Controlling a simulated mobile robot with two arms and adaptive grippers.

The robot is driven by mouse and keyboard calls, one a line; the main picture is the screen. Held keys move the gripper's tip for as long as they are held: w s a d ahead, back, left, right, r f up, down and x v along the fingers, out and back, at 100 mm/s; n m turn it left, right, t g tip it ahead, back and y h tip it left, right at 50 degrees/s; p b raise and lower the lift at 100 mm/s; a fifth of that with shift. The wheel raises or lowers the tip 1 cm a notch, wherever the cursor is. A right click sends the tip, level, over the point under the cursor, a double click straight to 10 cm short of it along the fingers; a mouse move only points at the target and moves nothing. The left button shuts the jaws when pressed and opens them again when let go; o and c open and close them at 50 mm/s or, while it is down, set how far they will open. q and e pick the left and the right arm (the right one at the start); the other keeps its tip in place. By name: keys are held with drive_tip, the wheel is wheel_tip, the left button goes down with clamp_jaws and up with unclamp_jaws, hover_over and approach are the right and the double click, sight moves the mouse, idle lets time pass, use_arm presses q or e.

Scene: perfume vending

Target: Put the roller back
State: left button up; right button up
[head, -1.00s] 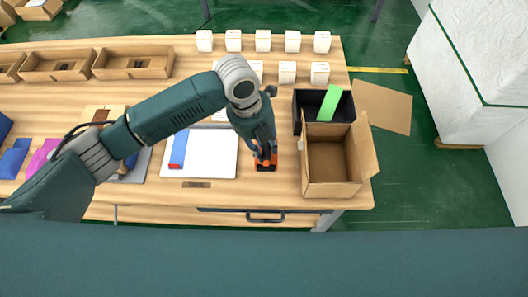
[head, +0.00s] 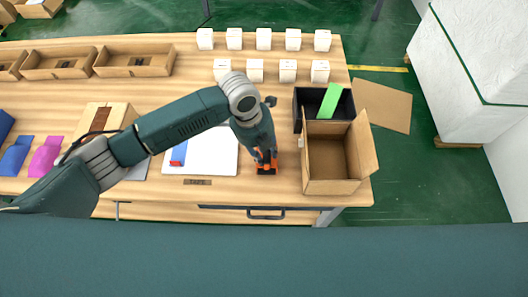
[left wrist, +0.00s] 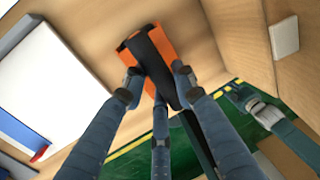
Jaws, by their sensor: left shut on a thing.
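The roller (head: 266,169) is an orange and black tool at the front of the wooden table, between the white board and the open cardboard box. My left gripper (head: 265,155) points down over it and is shut on it. In the left wrist view the roller (left wrist: 152,47) shows orange sides with a black middle strip, and the fingers (left wrist: 158,88) close around its black part. I cannot tell whether its underside touches the table. A small dark label (head: 197,182) lies at the table's front edge, left of the roller. My right gripper is not in view.
The open cardboard box (head: 330,187) stands close right of my left gripper, with a black bin (head: 310,97) holding a green piece behind it. The white board (head: 215,160) lies to the left. Small white boxes (head: 264,40) stand in rows at the back.

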use_arm(q)
drive_tip(key=shift+s+a+f, duration=0.1)
drive_tip(key=shift+s+f, duration=0.3)
drive_tip(key=shift+f, duration=0.15)
drive_tip(key=o, duration=0.8)
drive_tip(key=shift+f, duration=0.1)
drive_tip(key=shift+o, duration=1.4)
drive_tip(key=shift+f, duration=0.1)
drive_tip(key=shift+w+r, duration=0.1)
drive_tip(key=shift+r, duration=0.3)
drive_tip(key=b+v, duration=0.1)
drive_tip(key=v, duration=1.2)
drive_tip(key=shift+w+d+b, duration=0.3)
